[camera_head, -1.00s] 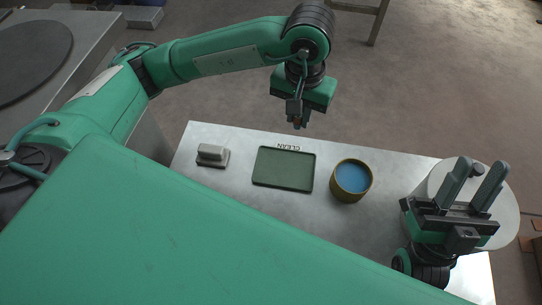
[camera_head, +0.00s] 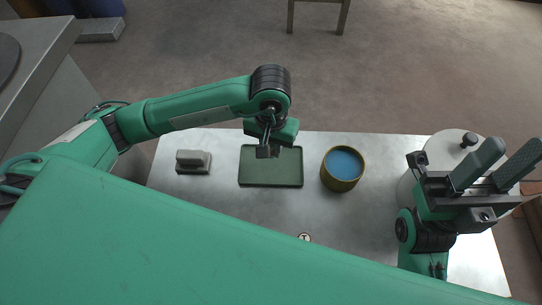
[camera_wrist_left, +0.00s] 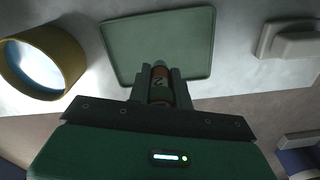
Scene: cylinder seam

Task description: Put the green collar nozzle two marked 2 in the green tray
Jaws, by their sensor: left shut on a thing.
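My left gripper (camera_head: 267,153) is over the back part of the green tray (camera_head: 271,178), seen from the head. In the left wrist view the gripper (camera_wrist_left: 160,78) is shut on a small nozzle (camera_wrist_left: 160,88) with a copper-coloured end, a pale band bearing a dark 2 and a green part. The nozzle points toward the tray (camera_wrist_left: 192,50), which looks empty there; the gap between them is hard to judge. The gripper hides the nozzle in the head view. My right gripper (camera_head: 498,165) is open and empty at the right.
A yellow-rimmed pot with blue inside (camera_head: 343,168) stands right of the tray. A grey block (camera_head: 193,162) stands left of it. A small round disc marked T (camera_head: 304,237) lies in front. A white round drum (camera_head: 445,150) is behind my right gripper.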

